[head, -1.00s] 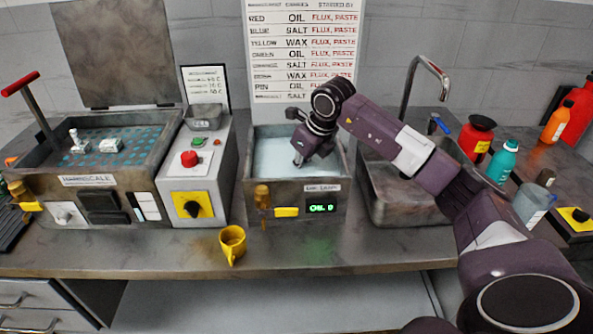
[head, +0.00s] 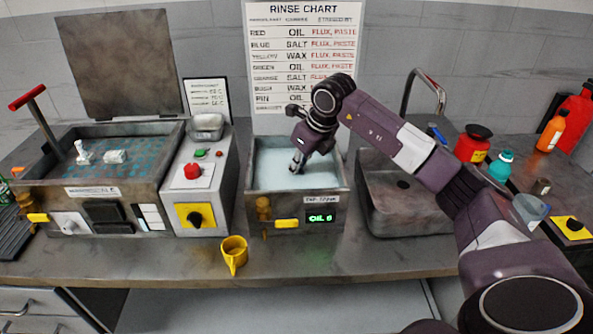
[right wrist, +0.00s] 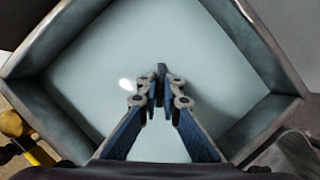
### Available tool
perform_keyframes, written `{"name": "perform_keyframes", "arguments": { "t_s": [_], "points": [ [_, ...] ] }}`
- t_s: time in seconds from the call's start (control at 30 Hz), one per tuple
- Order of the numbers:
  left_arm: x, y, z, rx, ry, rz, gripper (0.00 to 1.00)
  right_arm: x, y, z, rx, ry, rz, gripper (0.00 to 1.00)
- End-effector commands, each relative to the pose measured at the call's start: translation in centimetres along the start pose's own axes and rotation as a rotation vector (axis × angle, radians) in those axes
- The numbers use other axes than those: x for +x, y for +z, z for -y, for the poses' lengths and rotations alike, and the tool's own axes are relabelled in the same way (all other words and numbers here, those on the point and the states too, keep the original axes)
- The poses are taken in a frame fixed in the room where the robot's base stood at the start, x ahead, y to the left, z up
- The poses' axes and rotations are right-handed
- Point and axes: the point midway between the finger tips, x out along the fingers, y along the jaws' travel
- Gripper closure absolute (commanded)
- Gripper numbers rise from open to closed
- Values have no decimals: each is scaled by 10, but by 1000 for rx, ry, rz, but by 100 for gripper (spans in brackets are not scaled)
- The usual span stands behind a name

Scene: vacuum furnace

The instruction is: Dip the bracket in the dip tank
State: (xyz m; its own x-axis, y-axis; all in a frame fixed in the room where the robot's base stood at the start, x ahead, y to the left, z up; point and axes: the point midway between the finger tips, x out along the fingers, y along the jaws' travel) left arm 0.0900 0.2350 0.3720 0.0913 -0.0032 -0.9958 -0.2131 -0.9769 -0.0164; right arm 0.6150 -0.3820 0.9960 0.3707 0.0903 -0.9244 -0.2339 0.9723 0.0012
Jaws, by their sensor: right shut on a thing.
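The dip tank (head: 287,208) is a grey metal box of pale liquid at the middle of the counter, with a green display reading OIL. My right gripper (head: 296,167) reaches down over the liquid from the right. In the right wrist view its fingers (right wrist: 160,88) are shut on a small dark piece, seemingly the bracket (right wrist: 161,70), over the pale liquid and inside the tank's walls. Only a small end of it shows; I cannot tell whether it touches the liquid. My left gripper is out of view.
A yellow cup (head: 234,254) stands in front of the tank. Left are a control box (head: 190,160) and a larger bath (head: 60,178) with white pieces. Right are a sink (head: 410,222) and several bottles. A rinse chart (head: 270,60) hangs behind the tank.

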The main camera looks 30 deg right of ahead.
Motion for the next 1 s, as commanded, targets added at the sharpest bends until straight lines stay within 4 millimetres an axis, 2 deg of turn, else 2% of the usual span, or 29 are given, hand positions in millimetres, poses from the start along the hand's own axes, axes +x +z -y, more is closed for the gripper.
{"name": "perform_keyframes", "arguments": {
  "t_s": [0.03,1.0],
  "points": [
    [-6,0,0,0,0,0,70,-8,4,0,0,-1,2,100],
    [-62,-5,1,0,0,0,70,-80,33,0,0,-1,3,100]
  ]
}}
